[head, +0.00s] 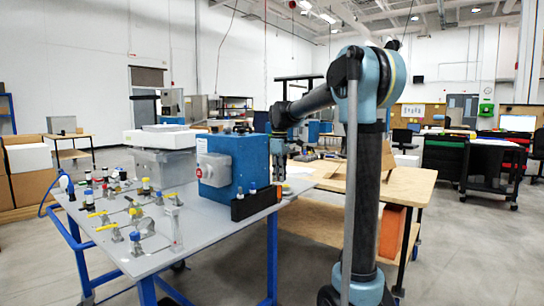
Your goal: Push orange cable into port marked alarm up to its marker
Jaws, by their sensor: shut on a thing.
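My gripper (279,168) points down just right of the blue analyser box (250,165), partly behind it. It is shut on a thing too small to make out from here. The orange cable cannot be picked out. The blue box stands on the grey bench (215,236) and has a grey housing (213,170) on its left face, with a small red label. No port marked alarm can be read in this view. Whether my gripper touches the box cannot be told.
Yellow-handled valves (107,228) and several small fittings cover the bench's left part. A black block (257,203) sits at the bench's right edge, before the box. A grey case (163,165) stands behind. A wooden table (385,185) is to the right.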

